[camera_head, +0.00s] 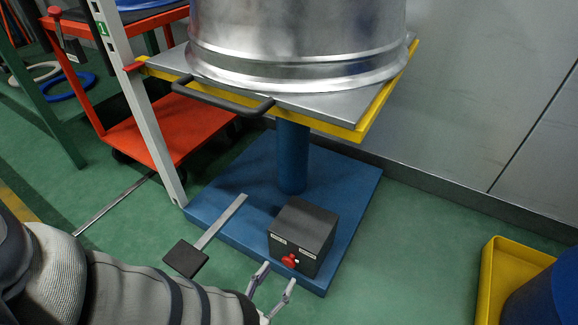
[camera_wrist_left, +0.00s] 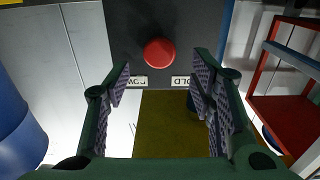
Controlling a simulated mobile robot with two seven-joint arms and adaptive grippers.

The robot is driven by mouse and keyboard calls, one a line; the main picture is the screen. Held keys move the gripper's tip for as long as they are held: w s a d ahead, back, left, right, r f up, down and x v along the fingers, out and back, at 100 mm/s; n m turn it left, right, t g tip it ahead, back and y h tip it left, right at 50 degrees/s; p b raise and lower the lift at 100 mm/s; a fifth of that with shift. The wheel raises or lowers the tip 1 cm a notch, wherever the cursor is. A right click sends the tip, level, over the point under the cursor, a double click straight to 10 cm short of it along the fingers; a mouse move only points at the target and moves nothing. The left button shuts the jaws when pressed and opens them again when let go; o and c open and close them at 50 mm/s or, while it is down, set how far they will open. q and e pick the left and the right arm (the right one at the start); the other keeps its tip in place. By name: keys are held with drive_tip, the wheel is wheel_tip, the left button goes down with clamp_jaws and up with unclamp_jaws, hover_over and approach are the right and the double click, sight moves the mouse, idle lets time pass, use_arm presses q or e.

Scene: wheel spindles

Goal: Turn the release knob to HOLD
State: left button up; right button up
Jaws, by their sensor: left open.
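The release knob (camera_head: 290,261) is red and sits on the front face of a dark box (camera_head: 306,226) on the blue lift base. Small white labels flank it. In the left wrist view the knob (camera_wrist_left: 160,52) is round, above two upside-down labels, HOLD (camera_wrist_left: 182,81) on the right and one seeming to start with LOW (camera_wrist_left: 137,82) on the left. I cannot tell which label the knob points to. My left gripper (camera_head: 278,274) is open and empty just in front of the knob, its fingers (camera_wrist_left: 161,78) spread to either side, apart from it. My right gripper is not in view.
A lift table (camera_head: 355,115) with a yellow edge and black handle carries a large metal drum (camera_head: 298,40) above the box. A pedal (camera_head: 186,258) sticks out left of the box. A yellow tray (camera_head: 492,285) with a blue drum stands at right. A red cart (camera_head: 150,125) stands behind left.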

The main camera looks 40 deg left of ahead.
sight(286, 264)
use_arm(q)
drive_tip(key=x, duration=0.4)
drive_tip(key=shift+w+b, duration=0.25)
drive_tip(key=shift+b, duration=0.1)
drive_tip(key=c, duration=1.1)
drive_tip(key=shift+n, duration=0.3)
drive_tip(key=n+p, duration=0.1)
drive_tip(key=n, duration=0.3)
drive_tip(key=shift+a, duration=0.15)
drive_tip(key=n, duration=0.9)
drive_tip(key=shift+f, duration=0.15)
drive_tip(key=shift+n, duration=2.1)
